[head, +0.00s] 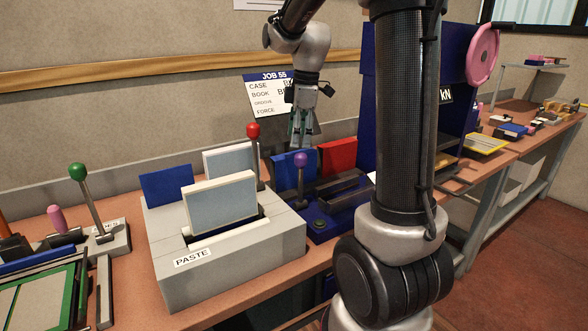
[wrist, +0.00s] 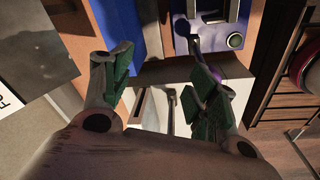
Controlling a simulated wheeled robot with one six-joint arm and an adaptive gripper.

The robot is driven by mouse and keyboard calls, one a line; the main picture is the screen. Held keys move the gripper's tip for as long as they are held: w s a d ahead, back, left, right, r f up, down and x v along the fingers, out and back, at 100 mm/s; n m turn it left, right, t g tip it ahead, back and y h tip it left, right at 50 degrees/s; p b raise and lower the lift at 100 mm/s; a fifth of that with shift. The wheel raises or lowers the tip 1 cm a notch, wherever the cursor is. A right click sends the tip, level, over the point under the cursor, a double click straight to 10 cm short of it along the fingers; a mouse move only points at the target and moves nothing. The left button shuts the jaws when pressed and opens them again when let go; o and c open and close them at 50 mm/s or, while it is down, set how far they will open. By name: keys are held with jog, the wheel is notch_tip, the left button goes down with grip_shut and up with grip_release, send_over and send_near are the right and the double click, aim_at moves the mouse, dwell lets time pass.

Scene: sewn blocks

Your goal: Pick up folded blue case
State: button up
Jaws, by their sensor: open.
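A flat blue case-like panel (head: 167,185) stands upright at the left, behind the grey paste machine (head: 240,245). A second blue panel (head: 283,166) stands beside a red one (head: 337,157), behind the machine with the purple-knobbed lever (head: 300,160). I cannot tell which blue panel is the folded case. My gripper (head: 301,128) hangs fingers-down above the second blue panel, apart from it. In the wrist view, its green-padded fingers (wrist: 158,85) are spread and empty, and a blue strip (wrist: 115,30) lies beyond the left finger.
A red-knobbed lever (head: 254,132) rises close to the left of my gripper. A job card (head: 268,92) is on the wall behind. A tall blue press with a pink wheel (head: 483,53) stands at the right. The benchtop between the machines is crowded.

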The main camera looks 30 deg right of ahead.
aim_at(293, 172)
jog(key=w+d+f+n, duration=0.1)
jog(key=w+f, duration=0.1)
jog(key=w+d+f+n, duration=0.1)
jog(key=w+f+n, duration=0.1)
jog(key=w+f, duration=0.1)
jog(key=w+d+f+n+g, duration=0.1)
jog(key=w+f+n, duration=0.1)
jog(key=w, duration=0.1)
jog(key=shift+f+y, duration=0.2)
jog(key=shift+y, duration=0.1)
notch_tip(293, 172, down, 9)
jog(key=shift+a+r, duration=0.1)
jog(key=shift+a, duration=0.05)
jog(key=c, duration=1.1)
